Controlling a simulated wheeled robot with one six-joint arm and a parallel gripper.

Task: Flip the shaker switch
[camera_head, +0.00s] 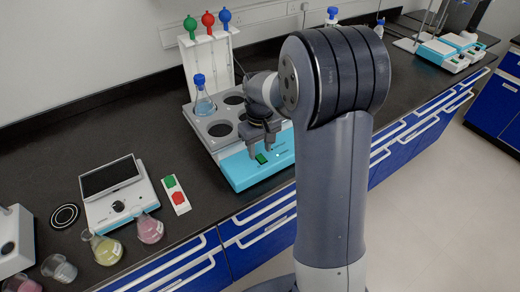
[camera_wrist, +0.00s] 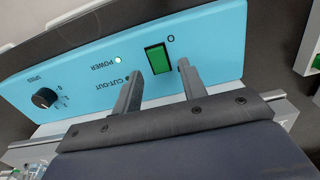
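The shaker (camera_head: 235,172) stands on the black bench, with a light top of round wells and a light-blue front panel. Its green rocker switch (camera_wrist: 158,59) is on that panel, beside an "O" mark, and also shows in the head view (camera_head: 261,158). The power light (camera_wrist: 117,60) beside it looks bright. My gripper (camera_wrist: 158,72) is open and empty, its two fingers apart just in front of the panel, one on each side of the switch in the picture. In the head view my gripper (camera_head: 260,149) is at the panel; contact cannot be told.
A blue-capped flask (camera_head: 203,98) sits in a shaker well. A rack with green, red and blue tools (camera_head: 208,50) stands behind. Left are a device with a dark screen (camera_head: 112,190), a red-green button box (camera_head: 176,194) and flasks (camera_head: 106,249). A speed knob (camera_wrist: 44,98) is on the panel.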

